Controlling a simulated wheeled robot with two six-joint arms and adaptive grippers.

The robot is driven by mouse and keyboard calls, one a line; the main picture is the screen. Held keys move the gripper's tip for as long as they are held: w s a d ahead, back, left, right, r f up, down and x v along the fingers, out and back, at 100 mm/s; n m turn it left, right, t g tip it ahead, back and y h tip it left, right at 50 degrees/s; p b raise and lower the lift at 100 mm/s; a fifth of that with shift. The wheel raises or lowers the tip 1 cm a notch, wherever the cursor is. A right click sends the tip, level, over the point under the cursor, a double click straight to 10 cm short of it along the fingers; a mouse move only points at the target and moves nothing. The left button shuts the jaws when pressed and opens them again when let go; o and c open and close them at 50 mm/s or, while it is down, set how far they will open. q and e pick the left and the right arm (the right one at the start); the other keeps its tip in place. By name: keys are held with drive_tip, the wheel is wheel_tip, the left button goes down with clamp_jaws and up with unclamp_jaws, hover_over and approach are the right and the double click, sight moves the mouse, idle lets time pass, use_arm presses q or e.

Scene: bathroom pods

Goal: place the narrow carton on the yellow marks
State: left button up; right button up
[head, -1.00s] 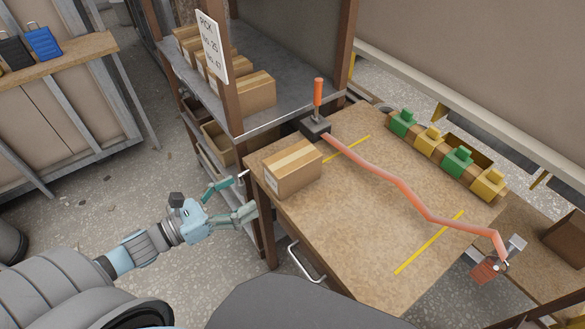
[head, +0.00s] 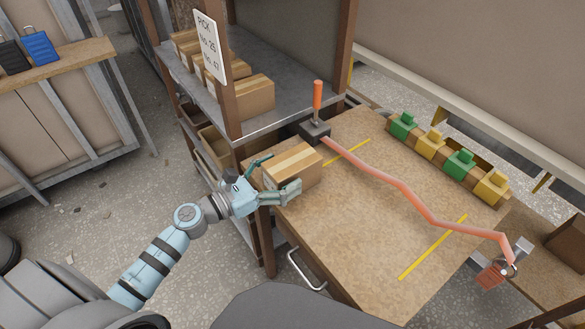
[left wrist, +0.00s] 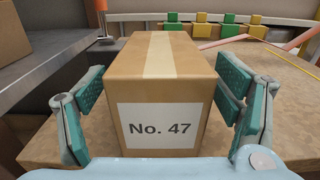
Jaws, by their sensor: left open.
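The narrow carton (head: 296,160) is a brown box with a pale tape strip. It stands at the near left corner of the workbench, and its label in the left wrist view (left wrist: 160,125) reads "No. 47". My left gripper (head: 282,174) is open, with one teal finger on each side of the carton. In the left wrist view a gap shows between the carton and each finger pad. Two yellow marks lie as lines on the bench: one behind the carton (head: 350,150), one toward the right front (head: 432,248).
An orange-red bent bar (head: 400,190) crosses the bench from a dark base with an orange handle (head: 317,97). Green and yellow blocks (head: 459,162) line the back edge. A shelf with cartons (head: 252,97) stands at left. The front middle of the bench (head: 350,230) is clear.

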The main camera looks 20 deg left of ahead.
use_arm(q)
drive_tip(key=shift+x, duration=1.15)
drive_tip(key=c, duration=1.8)
drive_tip(key=shift+o, duration=0.2)
drive_tip(key=shift+r, duration=0.1)
